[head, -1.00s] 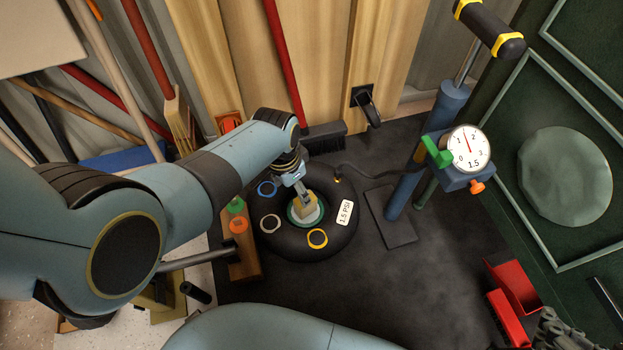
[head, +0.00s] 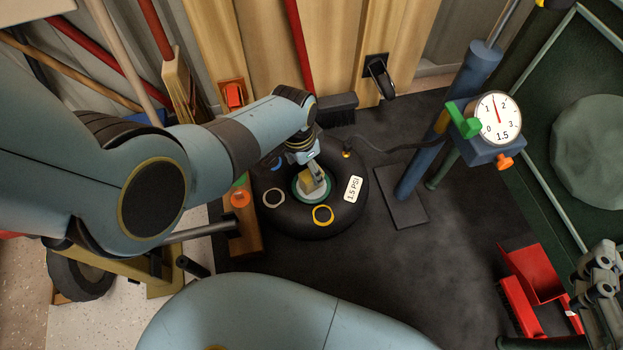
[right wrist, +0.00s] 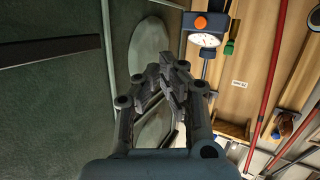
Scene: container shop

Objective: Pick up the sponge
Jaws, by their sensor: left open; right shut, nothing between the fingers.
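A small tan-yellow block (head: 314,180), which looks like the sponge, sits on the round green-rimmed pad in the middle of the black inner tube (head: 335,221). My left gripper (head: 306,163) is directly above the block, pointing down at it. Its fingers are small and partly hidden, and I cannot tell whether they touch the block. It is open. My right gripper (head: 602,258) is at the right edge of the head view, away from the tube. In the right wrist view its fingers (right wrist: 171,70) are together and empty.
A blue pump with a gauge (head: 497,117) stands right of the tube, its hose running to the valve. A red bin (head: 535,272) is at lower right. A wooden rack (head: 244,235) is left of the tube. Dark floor between the tube and bin is clear.

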